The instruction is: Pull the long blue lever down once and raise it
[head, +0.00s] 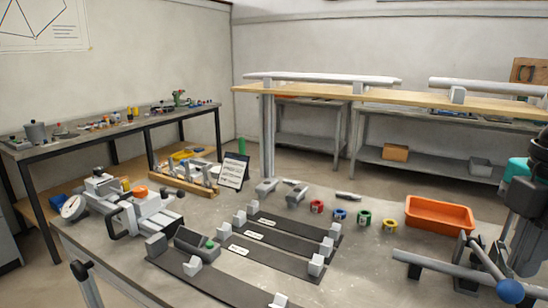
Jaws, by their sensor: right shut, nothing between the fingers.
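A blue ball knob (509,291) sits at the lower right, on a device with a long grey bar (440,266) and grey upright brackets. The bar lies nearly level, sloping slightly down to the right. No long lever that is blue along its whole length shows; the ball is the blue part in view. My right gripper (524,243) comes in at the right edge, pointing down, shut and empty. It is above and behind the blue knob in the picture; whether it touches the device cannot be told. My left gripper is out of view.
An orange bin (439,214) stands just left of my right arm. Several coloured rings (364,217) lie left of it. Dark strips with grey blocks (268,233) cover the table's middle. A white clamp device (146,212) stands at left. A wooden shelf (415,95) crosses behind.

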